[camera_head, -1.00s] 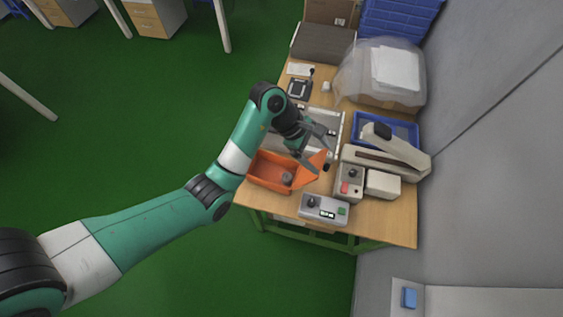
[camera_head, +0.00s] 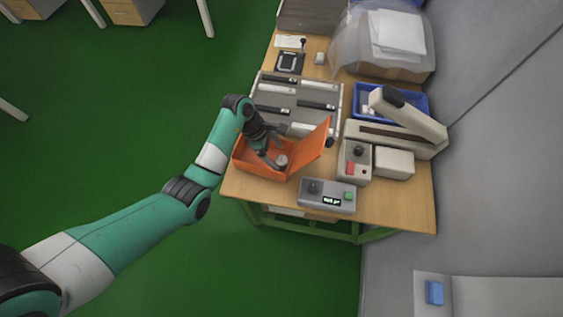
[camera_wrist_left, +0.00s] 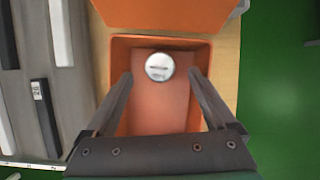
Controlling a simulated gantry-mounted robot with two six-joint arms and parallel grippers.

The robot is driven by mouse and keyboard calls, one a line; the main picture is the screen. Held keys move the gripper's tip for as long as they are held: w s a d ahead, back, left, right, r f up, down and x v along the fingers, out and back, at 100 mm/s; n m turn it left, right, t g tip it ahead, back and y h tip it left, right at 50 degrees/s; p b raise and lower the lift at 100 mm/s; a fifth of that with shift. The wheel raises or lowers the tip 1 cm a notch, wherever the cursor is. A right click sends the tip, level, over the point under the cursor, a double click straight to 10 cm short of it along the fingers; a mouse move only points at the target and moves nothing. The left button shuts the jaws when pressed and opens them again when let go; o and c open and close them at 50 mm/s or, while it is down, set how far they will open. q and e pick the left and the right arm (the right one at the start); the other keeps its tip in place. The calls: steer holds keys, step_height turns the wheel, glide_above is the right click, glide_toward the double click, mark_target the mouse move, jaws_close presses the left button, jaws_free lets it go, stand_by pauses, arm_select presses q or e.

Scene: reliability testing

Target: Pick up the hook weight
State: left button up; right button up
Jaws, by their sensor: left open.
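The hook weight is a small round silvery piece (camera_wrist_left: 159,67) lying in the open orange box (camera_wrist_left: 165,41), near the lid side. It also shows as a small grey piece in the head view (camera_head: 282,160), inside the orange box (camera_head: 250,166). In the left wrist view my left gripper (camera_wrist_left: 158,75) is open above the box, with one finger to each side of the weight. The fingers do not visibly touch it. In the head view the left gripper (camera_head: 276,148) is down at the box and partly covers its inside. My right gripper is in neither view.
The orange lid (camera_head: 315,147) stands open on the box's right side. A grey tray with bars (camera_head: 300,96) lies behind. A grey control box (camera_head: 327,195), a beige device (camera_head: 405,135) and a blue bin (camera_head: 420,100) stand to the right. The front right table corner is clear.

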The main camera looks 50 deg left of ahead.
mark_target(280, 160)
arm_select(q)
steer(key=b+x, duration=0.3)
steer(key=x, duration=0.2)
steer(key=shift+f, duration=0.1)
jaws_close()
stand_by(0.3)
